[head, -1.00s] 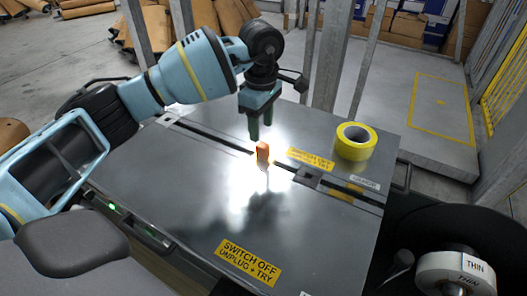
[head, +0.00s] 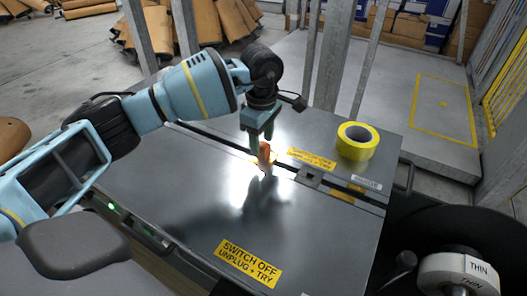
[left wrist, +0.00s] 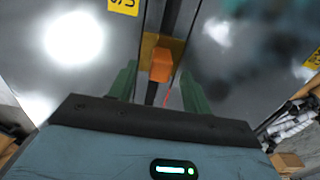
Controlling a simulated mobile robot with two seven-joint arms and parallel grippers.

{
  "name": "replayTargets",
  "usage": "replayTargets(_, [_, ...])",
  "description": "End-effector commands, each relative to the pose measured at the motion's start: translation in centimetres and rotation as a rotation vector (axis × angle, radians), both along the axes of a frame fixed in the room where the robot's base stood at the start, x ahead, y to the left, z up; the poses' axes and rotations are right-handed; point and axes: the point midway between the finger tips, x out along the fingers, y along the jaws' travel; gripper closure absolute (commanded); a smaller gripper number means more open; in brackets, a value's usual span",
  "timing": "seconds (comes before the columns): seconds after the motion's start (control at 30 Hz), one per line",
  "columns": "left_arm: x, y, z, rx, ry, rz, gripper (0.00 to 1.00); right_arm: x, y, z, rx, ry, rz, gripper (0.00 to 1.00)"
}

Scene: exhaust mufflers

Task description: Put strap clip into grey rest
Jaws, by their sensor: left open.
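The orange strap clip (head: 265,159) stands at the dark slot across the grey metal table top. In the left wrist view the clip (left wrist: 162,66) sits over a flat orange-brown patch, with a thin red line beside it. My left gripper (head: 262,142) points down just above and around the clip's upper part. Its green fingers (left wrist: 160,84) are open, one on each side, with gaps to the clip. A small grey block with a dark notch (head: 309,176), possibly the grey rest, is on the slot to the right of the clip. My right gripper is not in view.
A yellow tape roll (head: 356,142) stands on the table's far right part. Yellow warning labels (head: 248,262) are on the top. Metal posts (head: 331,60) rise behind the table. A white roll marked THIN (head: 458,273) is at lower right. The front table surface is clear.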

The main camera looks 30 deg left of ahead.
Motion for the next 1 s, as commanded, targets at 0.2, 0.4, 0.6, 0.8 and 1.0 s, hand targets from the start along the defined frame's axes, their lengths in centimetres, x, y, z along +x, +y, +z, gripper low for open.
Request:
replayTargets(0.2, [0.0, 0.0, -2.6, 0.0, 0.002, 0.001, 0.51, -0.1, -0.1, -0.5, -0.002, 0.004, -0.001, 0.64])
replayTargets(0.4, [0.0, 0.0, -2.6, 0.0, 0.0, 0.0, 0.51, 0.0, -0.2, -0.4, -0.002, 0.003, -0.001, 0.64])
replayTargets(0.6, [0.0, 0.0, -2.6, 0.0, 0.0, 0.0, 0.6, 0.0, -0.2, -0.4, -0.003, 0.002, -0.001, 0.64])
replayTargets(0.8, [0.0, 0.0, -2.6, 0.0, 0.0, 0.0, 0.86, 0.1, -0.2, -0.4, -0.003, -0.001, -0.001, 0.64])
replayTargets(1.0, [0.0, 0.0, -2.6, 0.0, 0.0, 0.0, 0.97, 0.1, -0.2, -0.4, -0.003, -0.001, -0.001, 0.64])
